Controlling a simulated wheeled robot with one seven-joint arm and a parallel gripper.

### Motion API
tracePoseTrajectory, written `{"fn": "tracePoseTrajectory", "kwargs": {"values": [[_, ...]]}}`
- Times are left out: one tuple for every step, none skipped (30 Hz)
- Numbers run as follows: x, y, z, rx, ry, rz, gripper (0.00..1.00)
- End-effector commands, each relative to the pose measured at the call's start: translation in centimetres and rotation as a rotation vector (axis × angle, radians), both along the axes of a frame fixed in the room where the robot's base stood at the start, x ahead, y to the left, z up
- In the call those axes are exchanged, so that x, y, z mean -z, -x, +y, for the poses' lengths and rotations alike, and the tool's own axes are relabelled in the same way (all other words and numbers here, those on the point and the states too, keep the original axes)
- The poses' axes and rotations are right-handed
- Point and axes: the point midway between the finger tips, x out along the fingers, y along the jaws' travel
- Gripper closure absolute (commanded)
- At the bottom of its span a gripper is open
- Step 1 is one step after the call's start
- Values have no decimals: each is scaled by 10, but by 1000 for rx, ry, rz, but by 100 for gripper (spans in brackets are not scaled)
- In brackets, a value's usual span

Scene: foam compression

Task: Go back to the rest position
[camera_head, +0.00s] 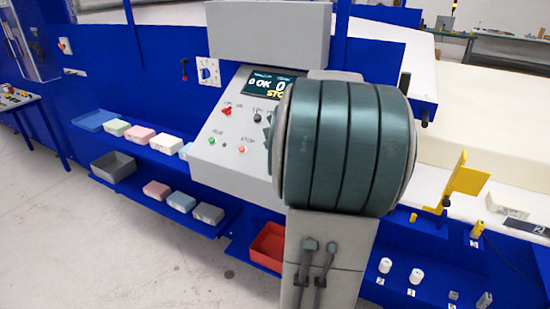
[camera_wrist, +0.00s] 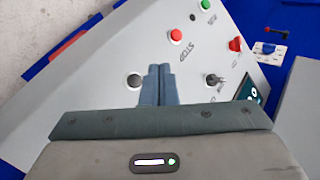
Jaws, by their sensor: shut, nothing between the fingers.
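My gripper (camera_wrist: 159,70) shows in the wrist view with its two blue-grey fingers together and nothing between them. The fingers point toward the grey control panel (camera_wrist: 100,72), beside a dark round knob (camera_wrist: 134,80). I cannot tell whether they touch the panel. The red STOP button (camera_wrist: 176,36) lies beyond the fingertips, and a key switch (camera_wrist: 214,80) is to the right. In the head view, my arm's large teal link covers the right part of the panel (camera_head: 210,150) and hides my gripper. The panel's screen (camera_head: 264,84) is lit and partly covered.
Foam blocks (camera_head: 140,133) and a grey bin (camera_head: 113,166) line the blue shelves at left. A red bin (camera_head: 270,246) sits below the panel. A yellow bracket (camera_head: 466,180) and a pale foam slab (camera_head: 480,135) are at right. The floor (camera_head: 60,230) at front left is clear.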

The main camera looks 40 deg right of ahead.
Motion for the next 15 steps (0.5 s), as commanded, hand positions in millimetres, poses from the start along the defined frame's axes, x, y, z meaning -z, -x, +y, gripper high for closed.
{"fn": "tracePoseTrajectory", "kwargs": {"values": [[0, 0, 0, 0, 0, 0, 100], [0, 0, 0, 0, 0, 0, 100], [0, 0, 0, 0, 0, 0, 100], [0, 0, 0, 0, 0, 0, 100], [0, 0, 0, 0, 0, 0, 100], [0, 0, 0, 0, 0, 0, 100], [0, 0, 0, 0, 0, 0, 100], [0, 0, 0, 0, 0, 0, 100], [0, 0, 0, 0, 0, 0, 100], [0, 0, 0, 0, 0, 0, 100], [0, 0, 0, 0, 0, 0, 100], [0, 0, 0, 0, 0, 0, 100], [0, 0, 0, 0, 0, 0, 100], [1, -1, 3, -8, 3, 4, 100], [2, -2, 14, -36, 17, 18, 100]]}}
